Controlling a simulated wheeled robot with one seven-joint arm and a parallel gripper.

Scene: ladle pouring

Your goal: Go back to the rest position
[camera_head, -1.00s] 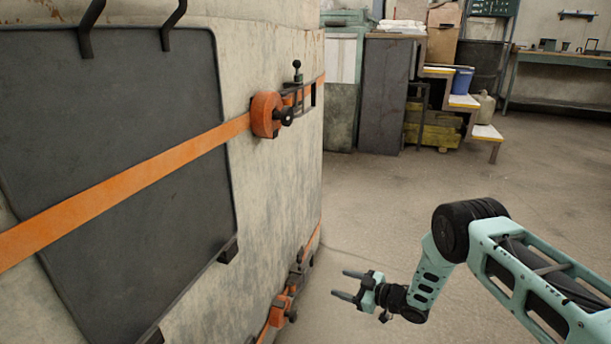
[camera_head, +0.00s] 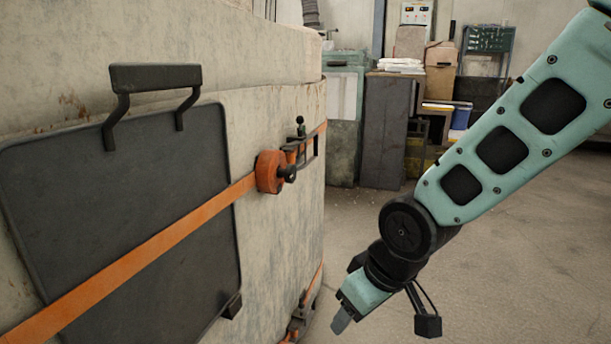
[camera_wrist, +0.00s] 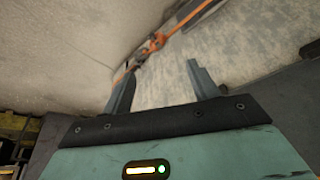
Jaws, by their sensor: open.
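My gripper (camera_head: 341,320) hangs at the lower middle of the head view, pointing down and left. It is beside the large concrete-like block and apart from it. In the wrist view my gripper (camera_wrist: 159,85) shows two grey fingers spread apart with nothing between them. Beyond the fingers lies the block's pale side with an orange strap and its buckle (camera_wrist: 157,42).
The block carries a dark panel (camera_head: 90,190) with a handle (camera_head: 155,78), an orange strap (camera_head: 150,250) and a ratchet buckle (camera_head: 270,172). Dark cabinets (camera_head: 385,130) stand at the back. The floor (camera_head: 520,250) on the right is clear.

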